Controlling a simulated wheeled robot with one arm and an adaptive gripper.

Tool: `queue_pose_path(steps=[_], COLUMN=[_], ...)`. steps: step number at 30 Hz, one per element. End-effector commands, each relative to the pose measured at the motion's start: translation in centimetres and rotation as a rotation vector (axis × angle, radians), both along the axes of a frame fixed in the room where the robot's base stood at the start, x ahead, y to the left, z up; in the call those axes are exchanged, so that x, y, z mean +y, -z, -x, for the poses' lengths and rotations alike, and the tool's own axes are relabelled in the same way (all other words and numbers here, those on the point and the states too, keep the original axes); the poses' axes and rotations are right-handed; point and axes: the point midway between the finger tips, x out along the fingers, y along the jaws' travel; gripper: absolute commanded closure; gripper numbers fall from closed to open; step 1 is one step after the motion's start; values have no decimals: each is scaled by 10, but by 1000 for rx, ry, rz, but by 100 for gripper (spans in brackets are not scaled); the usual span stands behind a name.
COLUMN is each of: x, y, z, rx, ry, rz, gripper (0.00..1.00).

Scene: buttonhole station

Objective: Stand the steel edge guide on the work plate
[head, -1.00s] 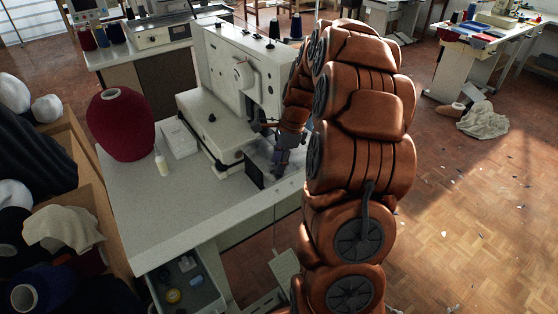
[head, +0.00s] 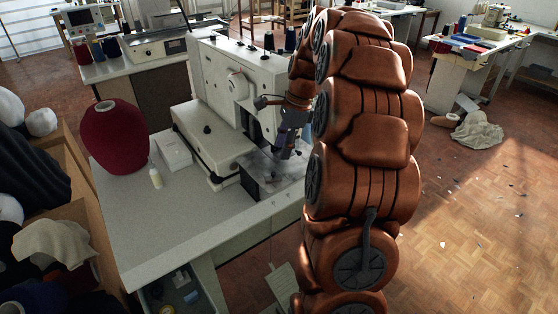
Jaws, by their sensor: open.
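My gripper (head: 285,152) is open, just above the work plate area at the front of the white buttonhole machine (head: 232,90). The pale work plate (head: 262,163) lies under the machine head, partly hidden by the gripper. A small grey piece (head: 271,177), possibly the steel edge guide, shows on the plate below the fingers. It is too small to tell its shape or whether it stands upright. A dark upright panel (head: 250,183) is just left of it. I see a gap between the fingers and the grey piece.
The table (head: 150,225) is bare in front of the machine. A dark red thread cone (head: 114,140), a white box (head: 173,150) and a small white bottle (head: 156,178) stand on its left. An open drawer (head: 172,290) is below its front edge.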

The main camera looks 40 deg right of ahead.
Motion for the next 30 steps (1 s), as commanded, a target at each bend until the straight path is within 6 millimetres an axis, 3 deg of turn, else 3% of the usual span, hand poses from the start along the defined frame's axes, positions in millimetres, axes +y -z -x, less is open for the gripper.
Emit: queue_pose_path(steps=[7,17,22,30], x=[-6,-3,30,114], y=[-22,-28,-32,-30], z=[2,4,10,43], rx=[-2,0,-11,-29], ry=[1,-15,-155,-563], rz=[2,2,23,65], gripper=[53,53,53,53])
